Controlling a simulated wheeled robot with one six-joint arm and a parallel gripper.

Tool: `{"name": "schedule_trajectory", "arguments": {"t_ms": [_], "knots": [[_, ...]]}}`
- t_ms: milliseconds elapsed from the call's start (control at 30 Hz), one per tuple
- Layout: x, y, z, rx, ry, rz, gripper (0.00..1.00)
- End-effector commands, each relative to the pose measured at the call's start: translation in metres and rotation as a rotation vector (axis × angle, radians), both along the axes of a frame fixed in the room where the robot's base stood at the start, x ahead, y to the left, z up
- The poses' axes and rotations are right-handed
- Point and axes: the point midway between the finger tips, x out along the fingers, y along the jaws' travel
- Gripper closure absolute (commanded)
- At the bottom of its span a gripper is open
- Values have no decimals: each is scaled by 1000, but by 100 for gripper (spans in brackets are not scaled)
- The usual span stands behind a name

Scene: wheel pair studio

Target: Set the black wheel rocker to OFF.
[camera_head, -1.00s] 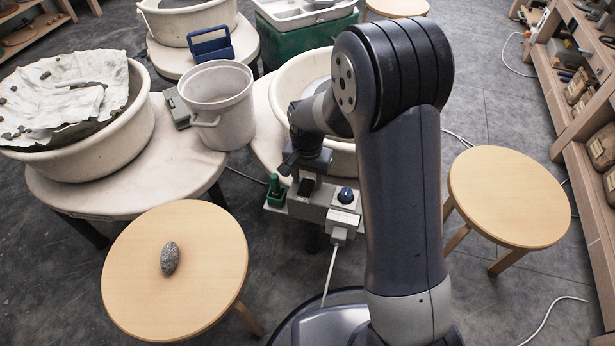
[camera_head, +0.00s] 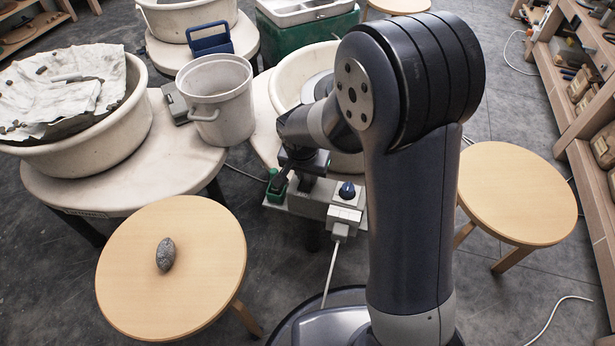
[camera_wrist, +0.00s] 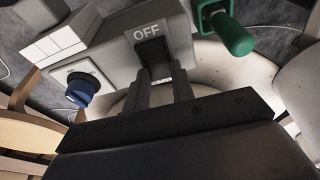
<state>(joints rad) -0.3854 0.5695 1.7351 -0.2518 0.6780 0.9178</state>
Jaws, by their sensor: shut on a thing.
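The black wheel rocker (camera_wrist: 154,58) sits in the grey control box (camera_wrist: 118,50), with the word OFF printed above it in the wrist view. A small white label shows at its lower end, too small to read. My gripper (camera_wrist: 162,86) has its two fingers at the rocker's lower end, shut on it, though the contact itself is partly hidden. In the head view the control box (camera_head: 318,209) is partly covered by my gripper and arm.
A blue knob (camera_wrist: 82,88) and a green handle (camera_wrist: 232,34) flank the rocker. A wheel basin (camera_head: 290,78) stands behind the box. A grey bucket (camera_head: 220,98) is to the left, and a stool with a stone (camera_head: 166,254) is at the front left.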

Motion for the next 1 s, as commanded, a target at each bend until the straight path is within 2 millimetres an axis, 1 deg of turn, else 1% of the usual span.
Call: {"name": "schedule_trajectory", "arguments": {"t_ms": [33,200,500,533,800,1000], "knots": [[-1,1,-4,-7,-19,3,99],[-2,1,-1,-18,-55,1,99],[-2,1,0,-20,-58,-1,99],[-2,1,0,-19,-58,0,76],[-2,1,0,-20,-57,0,55],[-2,1,1,-20,-57,0,55]]}}
